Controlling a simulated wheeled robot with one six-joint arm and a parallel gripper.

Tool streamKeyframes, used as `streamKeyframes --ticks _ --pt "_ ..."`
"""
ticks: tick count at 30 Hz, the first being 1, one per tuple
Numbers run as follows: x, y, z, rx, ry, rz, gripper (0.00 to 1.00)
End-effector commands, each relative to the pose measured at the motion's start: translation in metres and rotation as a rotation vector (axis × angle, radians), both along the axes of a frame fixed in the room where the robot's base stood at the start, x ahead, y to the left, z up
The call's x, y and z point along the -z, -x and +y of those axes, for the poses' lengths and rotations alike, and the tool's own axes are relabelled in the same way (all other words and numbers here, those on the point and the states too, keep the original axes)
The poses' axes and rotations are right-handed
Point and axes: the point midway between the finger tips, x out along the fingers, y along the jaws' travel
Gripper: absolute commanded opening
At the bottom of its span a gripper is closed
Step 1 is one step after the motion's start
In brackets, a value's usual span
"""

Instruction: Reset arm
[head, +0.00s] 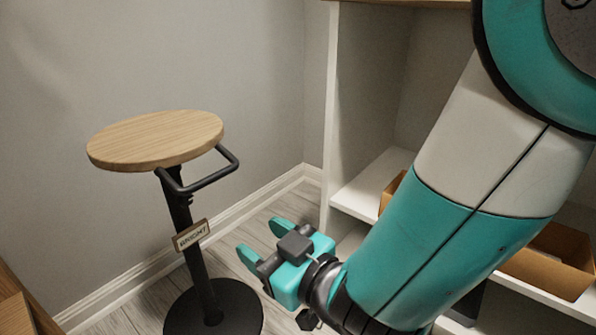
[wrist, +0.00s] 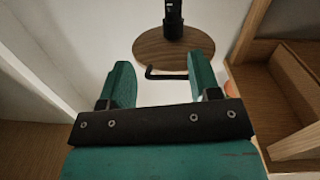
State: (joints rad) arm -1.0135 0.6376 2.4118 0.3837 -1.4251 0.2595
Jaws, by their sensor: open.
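My gripper (head: 259,238) is teal with dark joints. It is low in the middle of the head view, in front of the white shelf unit and to the right of the stool's post. In the wrist view my gripper (wrist: 160,77) has its two fingers apart with nothing between them. The round wooden stool top (head: 155,138) stands to the left on a black post, with a black handle loop at its right side. The stool top also shows beyond the fingers in the wrist view (wrist: 165,50). My arm hides part of the shelf unit.
A white shelf unit (head: 334,120) stands to the right, with brown boxes (head: 552,262) on its shelf. A small "BRIGHT" label (head: 191,235) is on the stool's post. The round black base (head: 235,307) rests on the floor. Wooden furniture (head: 17,310) shows at lower left.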

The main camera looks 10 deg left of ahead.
Motion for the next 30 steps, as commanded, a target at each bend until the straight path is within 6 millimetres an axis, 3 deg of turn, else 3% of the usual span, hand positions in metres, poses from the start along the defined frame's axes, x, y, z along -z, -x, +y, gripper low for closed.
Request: streamKeyframes --ticks 1,6,10,14,18,27,30 --pt "-0.020 -0.013 -0.010 0.051 0.013 0.034 0.57" --pt "-0.071 -0.049 -0.066 0.262 0.127 0.288 0.57" --pt "-0.108 -0.048 -0.113 0.356 0.227 0.531 0.57" --pt "-0.150 -0.021 -0.154 0.369 0.333 0.756 0.57" --pt "-0.193 0.022 -0.188 0.318 0.451 0.944 0.57" --pt "-0.272 0.117 -0.243 0.153 0.699 1.162 0.57" --pt "-0.301 0.116 -0.241 0.148 0.704 1.166 0.57"
